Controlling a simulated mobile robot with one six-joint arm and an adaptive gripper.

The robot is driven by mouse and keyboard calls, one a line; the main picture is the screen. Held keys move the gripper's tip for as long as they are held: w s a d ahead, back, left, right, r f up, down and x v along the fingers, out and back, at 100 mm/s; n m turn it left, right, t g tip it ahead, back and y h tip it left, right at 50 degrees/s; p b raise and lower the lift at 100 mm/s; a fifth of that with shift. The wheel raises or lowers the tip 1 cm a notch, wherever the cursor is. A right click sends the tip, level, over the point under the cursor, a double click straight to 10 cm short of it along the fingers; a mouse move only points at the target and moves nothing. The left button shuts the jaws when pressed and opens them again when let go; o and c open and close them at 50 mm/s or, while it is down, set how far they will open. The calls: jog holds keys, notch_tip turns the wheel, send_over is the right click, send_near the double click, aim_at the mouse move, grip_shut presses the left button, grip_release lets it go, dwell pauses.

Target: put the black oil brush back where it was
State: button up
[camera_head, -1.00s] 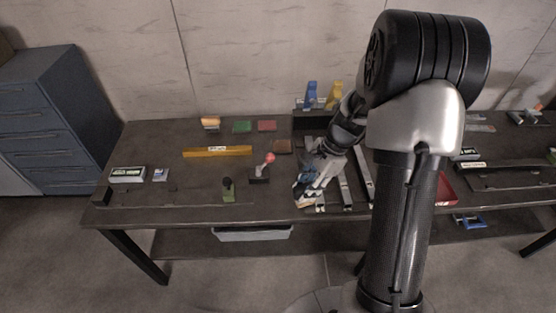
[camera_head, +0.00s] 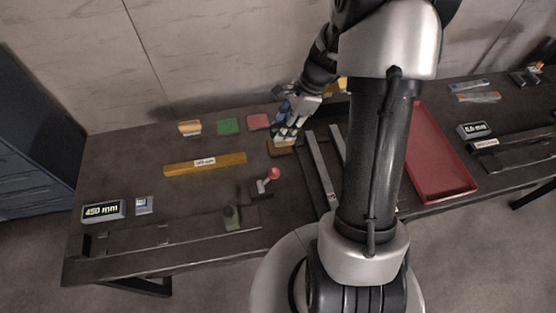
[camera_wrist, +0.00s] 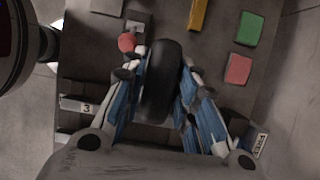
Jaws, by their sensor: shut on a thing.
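My gripper (camera_head: 286,134) is at the back of the table, just above or at a brown square pad (camera_head: 283,148), beside a red block (camera_head: 258,121). In the wrist view my gripper (camera_wrist: 158,75) is shut on a black rounded thing, which I take to be the black oil brush (camera_wrist: 160,88). The brush sits between the blue-lined fingers and hides what is below it. In the head view the brush is hidden by the fingers. I cannot tell whether it touches the table or pad.
A red-knobbed lever (camera_head: 273,174) stands in front of the gripper. A green block (camera_head: 228,126) and a yellow bar (camera_head: 205,164) lie to the left. Conveyor rails (camera_head: 322,170) and a red tray (camera_head: 438,160) are to the right. The table between the bar and the front rail is mostly clear.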

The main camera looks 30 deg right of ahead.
notch_tip(320, 180, down, 19)
jog(key=b, duration=0.4)
jog(key=shift+s+r+b, duration=0.1)
jog(key=shift+s+b, duration=0.05)
jog(key=shift+b, duration=0.2)
jog(key=shift+f, duration=0.25)
jog(key=o, duration=1)
jog(key=shift+c, duration=0.2)
jog(key=shift+r, duration=0.1)
